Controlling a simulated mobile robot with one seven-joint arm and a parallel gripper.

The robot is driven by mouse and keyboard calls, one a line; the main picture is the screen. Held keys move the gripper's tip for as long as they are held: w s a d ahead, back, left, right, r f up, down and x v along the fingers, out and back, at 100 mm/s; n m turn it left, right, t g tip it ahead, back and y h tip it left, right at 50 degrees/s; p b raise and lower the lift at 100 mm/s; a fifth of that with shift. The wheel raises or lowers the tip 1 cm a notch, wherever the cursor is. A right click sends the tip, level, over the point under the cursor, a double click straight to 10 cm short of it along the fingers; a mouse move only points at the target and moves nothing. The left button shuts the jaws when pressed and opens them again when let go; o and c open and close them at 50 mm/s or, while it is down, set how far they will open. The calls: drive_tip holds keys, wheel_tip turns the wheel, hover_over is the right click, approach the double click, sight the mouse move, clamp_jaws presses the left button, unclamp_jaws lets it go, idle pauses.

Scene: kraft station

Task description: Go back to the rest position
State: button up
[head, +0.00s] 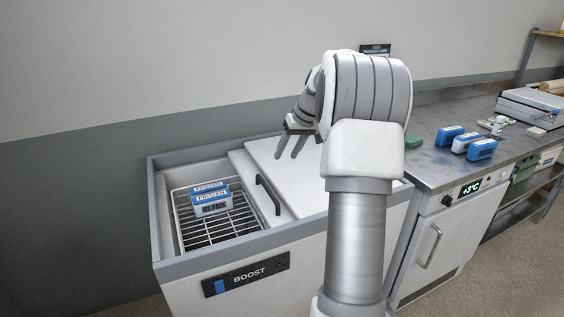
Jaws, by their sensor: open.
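My gripper (292,145) hangs over the white sliding lid of the chest freezer, its fingers pointing down and apart. Nothing shows between the fingers. My arm stands upright in the middle of the head view and hides part of the lid and the counter behind it. Blue-and-white ice packs (210,198) marked FROZEN lie in the wire basket (240,222) inside the freezer, to the left of my gripper and apart from it.
The freezer (184,268) is open on its left side; a dark handle (267,195) stands on its lid (292,166). On the right, a steel counter (436,177) carries several blue packs (482,149), a green block (413,141) and a grey case (532,106). A cabinet door (428,245) below it is shut.

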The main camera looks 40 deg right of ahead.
drive_tip(key=shift+s+r, duration=0.2)
drive_tip(key=shift+r, duration=0.25)
